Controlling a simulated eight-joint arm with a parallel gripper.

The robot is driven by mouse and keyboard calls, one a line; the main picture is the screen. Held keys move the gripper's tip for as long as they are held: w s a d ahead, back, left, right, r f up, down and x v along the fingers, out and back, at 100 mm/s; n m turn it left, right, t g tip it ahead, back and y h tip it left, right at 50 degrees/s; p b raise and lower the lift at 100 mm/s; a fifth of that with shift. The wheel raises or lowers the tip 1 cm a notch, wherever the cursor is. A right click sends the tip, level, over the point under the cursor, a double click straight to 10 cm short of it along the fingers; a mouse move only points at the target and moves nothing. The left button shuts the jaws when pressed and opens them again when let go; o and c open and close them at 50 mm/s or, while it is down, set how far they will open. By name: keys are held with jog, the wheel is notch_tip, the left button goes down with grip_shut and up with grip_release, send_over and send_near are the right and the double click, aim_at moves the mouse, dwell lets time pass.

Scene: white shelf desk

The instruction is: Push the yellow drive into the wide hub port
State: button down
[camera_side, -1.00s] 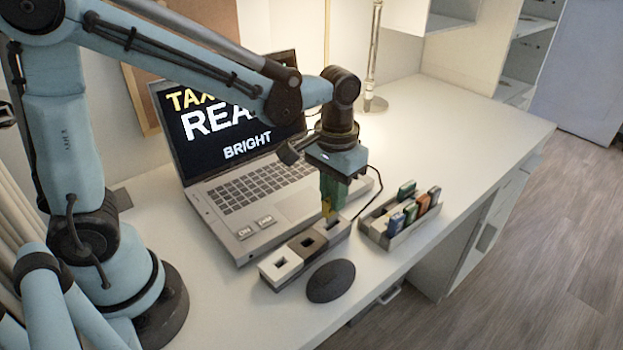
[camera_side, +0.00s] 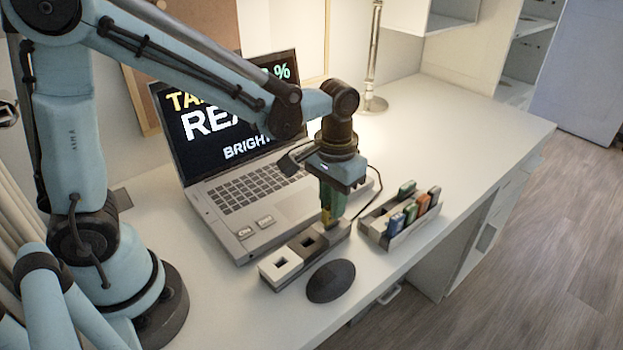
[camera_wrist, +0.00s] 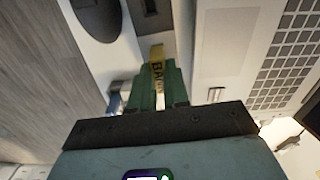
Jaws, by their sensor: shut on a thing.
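My gripper (camera_side: 330,202) has green fingers pointing down, shut on the yellow drive (camera_side: 327,216). In the wrist view the drive (camera_wrist: 157,62) shows dark lettering and sticks out between the fingertips (camera_wrist: 159,82). The near and middle ports are visible and empty. The drive's lower end is at the far block (camera_side: 341,230), covering its port. I cannot tell whether the tip is inside.
A laptop (camera_side: 235,210) stands close behind the hub. A dark oval object (camera_side: 331,281) lies in front of it. A grey tray (camera_side: 373,233) with several coloured drives stands close on the right. The desk's right side is clear.

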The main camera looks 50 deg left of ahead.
jog(key=shift+f, duration=0.65)
jog(key=c, duration=1)
grip_release()
jog(key=shift+c, duration=0.2)
notch_tip(320, 180, up, 12)
jog(key=s+a+f+m+t, duration=0.1)
jog(key=s+a+f+t, duration=0.2)
jog(key=s+a+t, duration=0.3)
jog(key=shift+a+f+t, duration=0.3)
jog(key=shift+a+t, duration=0.2)
jog(key=shift+t, duration=0.1)
